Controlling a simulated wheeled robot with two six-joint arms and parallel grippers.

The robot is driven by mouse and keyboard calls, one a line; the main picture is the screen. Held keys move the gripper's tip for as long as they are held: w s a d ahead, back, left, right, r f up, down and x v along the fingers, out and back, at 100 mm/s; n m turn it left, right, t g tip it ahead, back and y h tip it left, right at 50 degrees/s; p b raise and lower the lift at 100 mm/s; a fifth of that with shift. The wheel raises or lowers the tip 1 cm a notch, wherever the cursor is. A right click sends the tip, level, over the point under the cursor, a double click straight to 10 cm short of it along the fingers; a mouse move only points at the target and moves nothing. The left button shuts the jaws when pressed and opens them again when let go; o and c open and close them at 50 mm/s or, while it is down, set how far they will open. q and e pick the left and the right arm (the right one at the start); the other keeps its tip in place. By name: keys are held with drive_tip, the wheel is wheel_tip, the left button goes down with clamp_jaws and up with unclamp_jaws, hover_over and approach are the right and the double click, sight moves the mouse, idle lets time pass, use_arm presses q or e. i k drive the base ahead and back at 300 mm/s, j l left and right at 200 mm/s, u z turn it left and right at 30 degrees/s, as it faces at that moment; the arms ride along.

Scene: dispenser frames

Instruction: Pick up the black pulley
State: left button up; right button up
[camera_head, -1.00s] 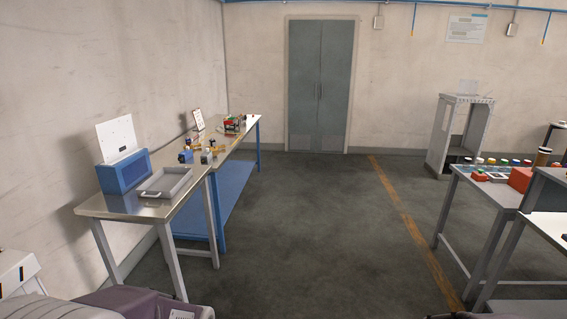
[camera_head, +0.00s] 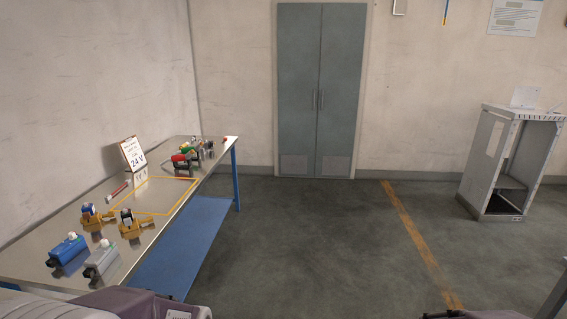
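I cannot make out a black pulley for certain. A steel-topped workbench (camera_head: 63,219) stands on the left with several small parts on it. A cluster of red, green and dark parts (camera_head: 186,158) sits toward its far end; they are too small to tell apart. Nearer, two orange-yellow holders (camera_head: 133,231) carry small parts, one with a dark top and one blue. A blue block (camera_head: 68,249) and a grey block (camera_head: 102,259) lie at the near end. Neither gripper is in view; only parts of my own body show along the bottom edge.
A yellow outlined square (camera_head: 178,206) and a "24 V" sign (camera_head: 133,156) are on the bench. A blue lower shelf (camera_head: 186,240) juts out beneath. The floor right of the bench is clear. A grey open cabinet (camera_head: 490,170) stands at the right.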

sight(207, 146)
drive_tip(key=i, duration=3.35)
drive_tip(key=i+u, duration=0.8)
drive_tip(key=i+l+u, duration=0.2)
drive_tip(key=i+u, duration=0.2)
drive_tip(key=i+l+u, duration=1.2)
drive_tip(key=k+j, duration=0.05)
drive_tip(key=k, duration=0.05)
